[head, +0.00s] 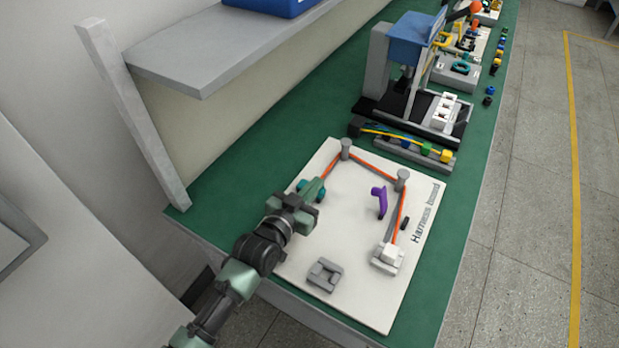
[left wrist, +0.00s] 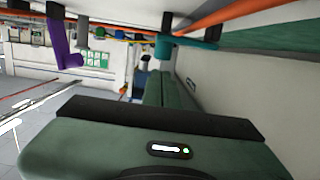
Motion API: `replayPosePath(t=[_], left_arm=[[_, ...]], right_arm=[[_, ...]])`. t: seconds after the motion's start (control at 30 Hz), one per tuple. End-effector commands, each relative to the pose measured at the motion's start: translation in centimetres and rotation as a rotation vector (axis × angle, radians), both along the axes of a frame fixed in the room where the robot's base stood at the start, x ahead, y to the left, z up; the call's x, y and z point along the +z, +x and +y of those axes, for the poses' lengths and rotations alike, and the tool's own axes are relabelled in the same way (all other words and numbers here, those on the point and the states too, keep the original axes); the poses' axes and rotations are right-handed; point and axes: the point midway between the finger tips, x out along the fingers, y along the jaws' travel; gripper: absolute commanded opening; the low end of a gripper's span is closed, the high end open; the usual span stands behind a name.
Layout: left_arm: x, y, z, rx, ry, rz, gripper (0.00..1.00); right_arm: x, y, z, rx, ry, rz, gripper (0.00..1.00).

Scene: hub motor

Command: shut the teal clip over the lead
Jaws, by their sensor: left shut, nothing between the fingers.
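The teal clip (head: 302,186) is at the left part of the white harness board (head: 350,290), partly hidden by my left gripper (head: 314,187). The orange lead (head: 329,169) runs down to it from a grey post. My left gripper is shut and empty, with its fingers over or against the clip. In the left wrist view the teal clip (left wrist: 192,43) lies low across the orange lead (left wrist: 215,22), just beyond the shut fingers (left wrist: 168,82). I cannot tell whether the clip is fully closed. My right gripper is not in view.
Two grey posts (head: 346,148) (head: 402,178) guide the lead to a white connector (head: 391,253). A purple clip (head: 380,200) stands raised inside the loop. An empty grey holder (head: 324,275) sits at the near edge. A rack of coloured parts (head: 405,147) stands behind the board.

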Motion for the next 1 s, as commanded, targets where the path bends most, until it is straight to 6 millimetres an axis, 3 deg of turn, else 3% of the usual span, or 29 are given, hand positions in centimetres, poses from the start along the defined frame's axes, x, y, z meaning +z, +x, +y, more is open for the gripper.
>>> replayPosePath(t=[0.4,1.0], left_arm=[[-1.1,-0.5,-0.7,0.0,0.054,-0.035,0.0],[-1.2,-0.5,-0.8,0.0,0.051,-0.034,0.0]], right_arm=[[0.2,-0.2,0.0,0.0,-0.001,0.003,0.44],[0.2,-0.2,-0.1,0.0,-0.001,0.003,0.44]])
